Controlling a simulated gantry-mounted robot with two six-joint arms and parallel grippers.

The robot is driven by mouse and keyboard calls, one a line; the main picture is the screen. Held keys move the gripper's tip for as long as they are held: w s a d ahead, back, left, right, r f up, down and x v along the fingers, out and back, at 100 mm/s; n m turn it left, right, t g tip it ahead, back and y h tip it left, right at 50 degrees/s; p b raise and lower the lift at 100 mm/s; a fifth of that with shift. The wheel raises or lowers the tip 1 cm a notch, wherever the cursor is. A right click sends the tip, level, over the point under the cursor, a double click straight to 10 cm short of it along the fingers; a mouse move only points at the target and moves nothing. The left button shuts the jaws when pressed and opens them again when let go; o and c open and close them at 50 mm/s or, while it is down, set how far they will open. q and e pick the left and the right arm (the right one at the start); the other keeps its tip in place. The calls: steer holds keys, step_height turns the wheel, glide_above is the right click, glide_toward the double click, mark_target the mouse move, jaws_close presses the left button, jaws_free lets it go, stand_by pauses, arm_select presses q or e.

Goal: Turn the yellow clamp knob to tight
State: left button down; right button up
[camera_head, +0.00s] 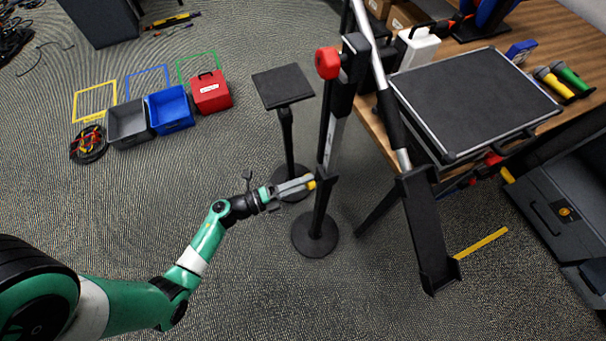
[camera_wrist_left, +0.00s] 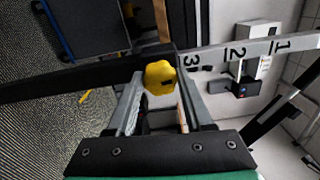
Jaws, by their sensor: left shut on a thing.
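The yellow clamp knob (camera_head: 311,185) sits low on a black upright stand (camera_head: 322,205) with a round base. In the left wrist view the knob (camera_wrist_left: 160,77) is a lobed yellow piece on a black bar, with a pale scale (camera_wrist_left: 240,52) marked 1, 2 and 3 beside it. My left gripper (camera_head: 304,184) reaches the knob from the left and is shut on it. In the left wrist view the fingers (camera_wrist_left: 158,92) lie on either side of the knob. My right gripper is not in view.
A red knob (camera_head: 328,62) is higher on the stand. A small black platform (camera_head: 284,87) on a pole stands behind my left gripper. A wooden table (camera_head: 375,122) with a black case (camera_head: 475,95) is on the right. Grey, blue and red bins (camera_head: 211,93) sit at the back left.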

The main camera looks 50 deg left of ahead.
arm_select(q)
steer(key=shift+m, duration=0.5)
steer(key=shift+c, duration=1.4)
jaws_free()
steer(key=p+v, duration=0.2)
steer(key=v, duration=0.9)
steer(key=shift+s, duration=0.35)
steer(key=shift+w+a, duration=0.1)
steer(key=shift+a, duration=0.1)
